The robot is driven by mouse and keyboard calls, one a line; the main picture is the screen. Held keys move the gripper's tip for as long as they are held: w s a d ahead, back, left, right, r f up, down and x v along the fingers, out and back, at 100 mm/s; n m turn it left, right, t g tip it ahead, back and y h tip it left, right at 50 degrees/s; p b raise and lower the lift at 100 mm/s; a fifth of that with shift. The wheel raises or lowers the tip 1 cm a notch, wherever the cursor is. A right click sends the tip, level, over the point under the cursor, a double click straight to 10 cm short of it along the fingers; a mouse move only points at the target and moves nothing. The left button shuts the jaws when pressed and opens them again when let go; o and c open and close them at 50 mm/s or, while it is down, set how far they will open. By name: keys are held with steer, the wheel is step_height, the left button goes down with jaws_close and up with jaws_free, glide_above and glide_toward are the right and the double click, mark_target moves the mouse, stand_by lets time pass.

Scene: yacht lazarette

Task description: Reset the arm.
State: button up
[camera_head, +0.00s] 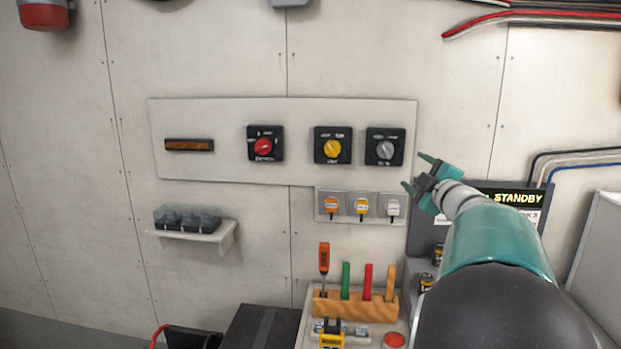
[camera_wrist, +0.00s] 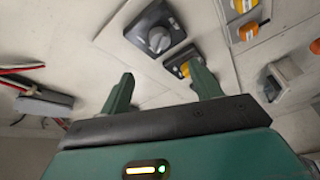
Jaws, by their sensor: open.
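My arm reaches up from the lower right in the head view. My gripper (camera_head: 417,173) is at its end, just right of the wall panel (camera_head: 220,120), with its two green fingers apart and nothing between them. In the wrist view my gripper (camera_wrist: 160,90) also shows spread fingers. The grey-knob switch (camera_head: 385,147) is the panel's nearest switch, left of the gripper. It shows beyond the fingers in the wrist view (camera_wrist: 157,38). Whether a fingertip touches the panel cannot be told.
Left along the panel are a yellow-knob switch (camera_head: 332,146) and a red-knob switch (camera_head: 265,144). Below are several plugged outlets (camera_head: 361,206), a wooden tool rack (camera_head: 352,306) and a red button (camera_head: 394,340). A standby screen (camera_head: 520,199) is partly behind my arm. A small shelf (camera_head: 195,236) is at left.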

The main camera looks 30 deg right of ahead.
steer(key=a+f+m+g+h, duration=0.1)
steer(key=a+f+m+g, duration=0.3)
steer(key=a, duration=0.7)
steer(key=a+f+m+g, duration=0.15)
steer(key=a+m, duration=0.35)
steer(key=a, duration=0.5)
steer(key=s+a+f+g+y, duration=0.3)
steer(key=s+a+f, duration=0.5)
steer(key=a, duration=0.5)
steer(key=s+a+f+g+y, duration=0.4)
steer(key=s+a+f, duration=0.5)
steer(key=a, duration=0.4)
steer(key=shift+d, duration=0.1)
steer(key=c, duration=0.6)
steer(key=shift+d, duration=0.1)
steer(key=shift+d+m, duration=0.1)
steer(key=shift+m, duration=0.2)
